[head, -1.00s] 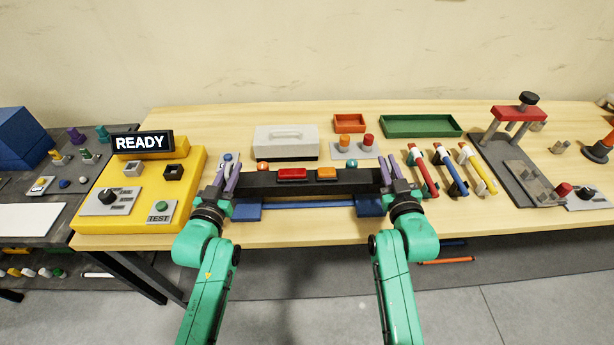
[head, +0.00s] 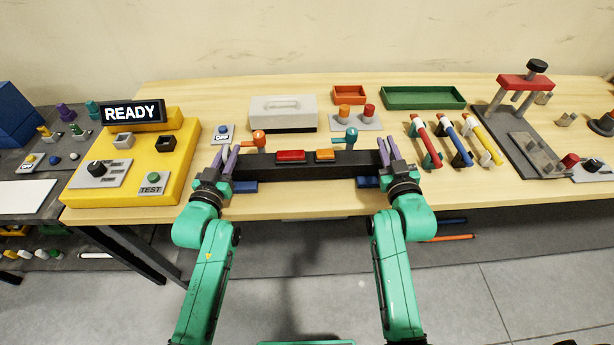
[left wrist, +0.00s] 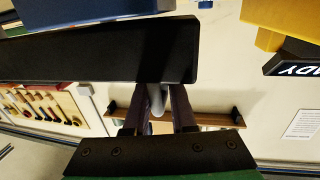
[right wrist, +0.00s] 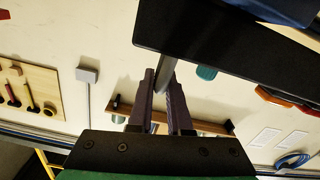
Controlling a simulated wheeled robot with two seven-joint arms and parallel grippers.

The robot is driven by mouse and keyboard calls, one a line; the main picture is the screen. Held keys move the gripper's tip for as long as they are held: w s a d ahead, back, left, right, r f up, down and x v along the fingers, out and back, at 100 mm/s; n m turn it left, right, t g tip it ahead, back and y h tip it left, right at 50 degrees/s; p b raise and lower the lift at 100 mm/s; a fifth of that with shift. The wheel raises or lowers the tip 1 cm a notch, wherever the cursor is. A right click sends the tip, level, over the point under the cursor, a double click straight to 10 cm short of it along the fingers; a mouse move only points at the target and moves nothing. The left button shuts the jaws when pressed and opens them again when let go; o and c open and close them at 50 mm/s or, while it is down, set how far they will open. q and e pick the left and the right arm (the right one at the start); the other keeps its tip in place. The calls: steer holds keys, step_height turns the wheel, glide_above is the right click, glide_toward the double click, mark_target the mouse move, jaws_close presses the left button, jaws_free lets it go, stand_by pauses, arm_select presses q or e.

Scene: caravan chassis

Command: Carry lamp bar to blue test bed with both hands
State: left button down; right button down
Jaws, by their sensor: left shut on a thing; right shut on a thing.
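The lamp bar (head: 345,167) is a long black bar with a red lamp (head: 291,155) and an orange lamp (head: 325,155). It is level across the head view, over the blue test bed (head: 368,182), whose ends show below the bar; its middle is hidden. I cannot tell whether bar and bed touch. My left gripper (head: 224,158) is shut at the bar's left end, my right gripper (head: 386,152) at its right end. In the left wrist view (left wrist: 160,95) and right wrist view (right wrist: 163,75), the purple fingers close on a grey piece at the bar.
An orange knob (head: 258,138) and a teal knob (head: 350,136) stand just behind the bar. A yellow READY console (head: 145,158) is at left. Red, blue and yellow handles (head: 447,134) lie right of my right gripper. A grey case (head: 283,113) stands behind.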

arm_select(q)
steer(key=c, duration=0.7)
jaws_free()
steer(key=shift+s+d, duration=0.1)
steer(key=shift+d, duration=0.1)
steer(key=shift+c, duration=0.2)
arm_select(e)
steer(key=c, duration=0.8)
jaws_free()
steer(key=shift+s+a+f, duration=0.1)
steer(key=shift+a, duration=0.2)
steer(key=shift+c, duration=0.2)
arm_select(q)
steer(key=shift+f, duration=0.1)
arm_select(e)
steer(key=shift+d, duration=0.1)
arm_select(q)
steer(key=s, duration=0.4)
steer(key=s+a, duration=0.1)
steer(key=s, duration=0.2)
steer(key=s+a, duration=0.1)
steer(key=s, duration=0.3)
steer(key=shift+s, duration=0.35)
arm_select(e)
steer(key=shift+d, duration=0.1)
steer(key=s, duration=1.2)
steer(key=shift+d, duration=0.2)
